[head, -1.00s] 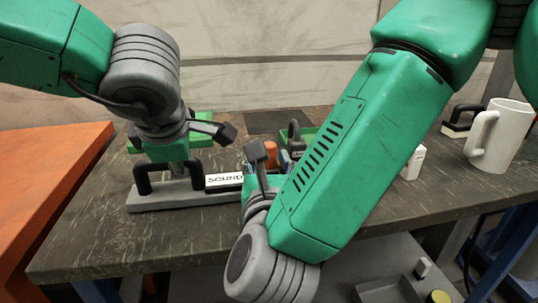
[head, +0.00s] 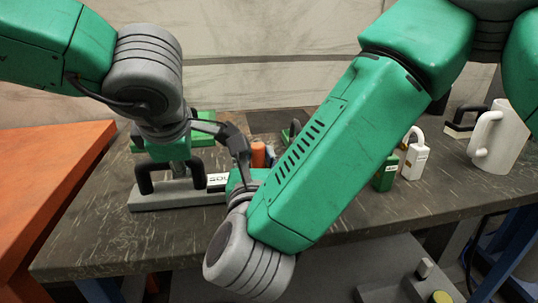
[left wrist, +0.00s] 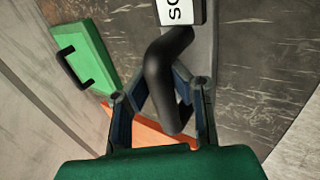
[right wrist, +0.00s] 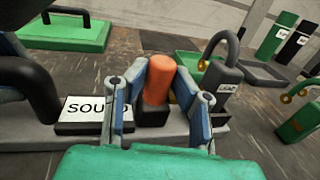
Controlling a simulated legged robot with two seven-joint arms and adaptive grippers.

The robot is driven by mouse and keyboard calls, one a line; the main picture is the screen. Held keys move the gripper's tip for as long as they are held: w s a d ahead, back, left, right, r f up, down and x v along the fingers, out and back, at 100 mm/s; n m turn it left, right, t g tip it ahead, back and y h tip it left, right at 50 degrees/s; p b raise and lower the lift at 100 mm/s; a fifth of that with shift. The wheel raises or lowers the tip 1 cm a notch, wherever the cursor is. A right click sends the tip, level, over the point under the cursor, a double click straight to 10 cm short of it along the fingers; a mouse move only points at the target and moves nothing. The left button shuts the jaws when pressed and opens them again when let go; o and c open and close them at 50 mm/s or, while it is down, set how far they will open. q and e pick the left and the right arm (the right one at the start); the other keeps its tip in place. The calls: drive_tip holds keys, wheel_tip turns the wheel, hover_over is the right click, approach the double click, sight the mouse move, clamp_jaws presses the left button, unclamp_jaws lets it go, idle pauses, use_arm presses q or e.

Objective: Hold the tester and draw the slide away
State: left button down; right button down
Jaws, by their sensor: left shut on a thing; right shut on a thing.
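A white label starting "SOU" (right wrist: 84,107) lies on a dark block on the base. An orange knob (right wrist: 159,78) on a dark foot stands right of the label. My right gripper (right wrist: 160,105) is shut on this knob, one finger on each side.
A grey padlock (right wrist: 222,85) is close to my right finger. A green plate with a black handle (right wrist: 66,35) lies behind the tester. An orange surface (head: 55,180) is at the left.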

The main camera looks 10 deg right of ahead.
use_arm(q)
drive_tip(key=shift+d+r, duration=0.1)
use_arm(e)
drive_tip(key=c, duration=1.6)
unclamp_jaws()
drive_tip(key=shift+a, duration=0.2)
drive_tip(key=s, duration=0.3)
drive_tip(key=s+a, duration=0.1)
drive_tip(key=s, duration=0.3)
drive_tip(key=s+a, duration=0.1)
drive_tip(key=s, duration=0.2)
drive_tip(key=shift+s, duration=0.25)
drive_tip(key=shift+s+a+f, duration=0.1)
drive_tip(key=shift+s+a, duration=0.05)
drive_tip(key=shift+s, duration=0.5)
use_arm(q)
drive_tip(key=c, duration=1.4)
unclamp_jaws()
drive_tip(key=shift+c, duration=0.2)
